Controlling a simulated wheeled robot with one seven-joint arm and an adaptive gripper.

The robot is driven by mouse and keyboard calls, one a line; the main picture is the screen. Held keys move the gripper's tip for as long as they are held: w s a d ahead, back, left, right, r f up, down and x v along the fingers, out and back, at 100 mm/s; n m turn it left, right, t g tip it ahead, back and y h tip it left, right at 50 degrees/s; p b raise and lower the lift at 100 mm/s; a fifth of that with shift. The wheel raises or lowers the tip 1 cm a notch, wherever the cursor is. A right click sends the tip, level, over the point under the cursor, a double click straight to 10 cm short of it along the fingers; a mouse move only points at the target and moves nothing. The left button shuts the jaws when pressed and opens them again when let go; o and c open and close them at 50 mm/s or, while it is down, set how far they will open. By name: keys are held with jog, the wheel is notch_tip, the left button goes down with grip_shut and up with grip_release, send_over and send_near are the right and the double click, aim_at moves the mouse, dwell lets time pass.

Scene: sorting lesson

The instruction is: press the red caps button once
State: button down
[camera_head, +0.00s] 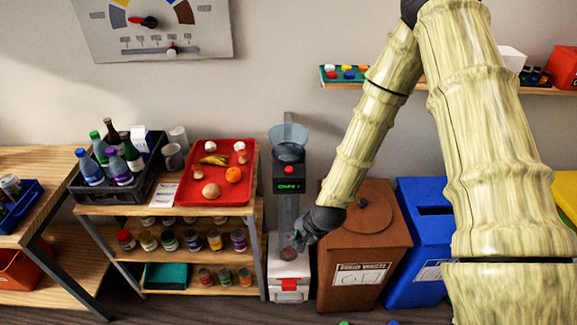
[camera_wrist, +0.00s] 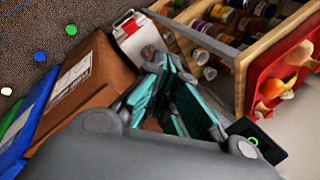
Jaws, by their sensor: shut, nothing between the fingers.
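A small red button (camera_head: 289,169) sits on the dark display box (camera_head: 288,186) of a slim grey stand, just above its green readout. A clear bluish funnel (camera_head: 288,143) is above it. My gripper (camera_head: 299,245) is below and slightly right of the display box, in front of the stand's lower part, just above a white box (camera_head: 290,268) with a red front piece. In the wrist view my gripper (camera_wrist: 160,62) shows teal inner pads, and the white box (camera_wrist: 136,38) lies beyond the tips. The dark display box (camera_wrist: 262,143) is at lower right there; I cannot make out its button.
A brown bin (camera_head: 365,245) and a blue bin (camera_head: 420,225) stand right of the white box. Left is a shelf with a red tray (camera_head: 190,190) of food, a bottle crate (camera_head: 110,188) and several jars. Small coloured caps, one blue (camera_wrist: 71,29), lie on the floor.

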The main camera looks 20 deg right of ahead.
jog(key=w+r+m+t+y+p, duration=0.15)
jog(key=w+r+m, duration=0.25)
jog(key=w+r, duration=0.65)
notch_tip(320, 180, up, 15)
jog(key=m+t, duration=0.2)
jog(key=m, duration=0.3)
send_over(287, 170)
jog(key=shift+w+f+y+p, duration=0.1)
jog(key=shift+y+p, duration=0.15)
jog(key=shift+p, duration=0.05)
jog(key=shift+f, duration=0.15)
jog(key=shift+f+b, duration=3)
jog(key=shift+f, duration=1.25)
jog(key=shift+f, duration=0.15)
jog(key=shift+f, duration=0.3)
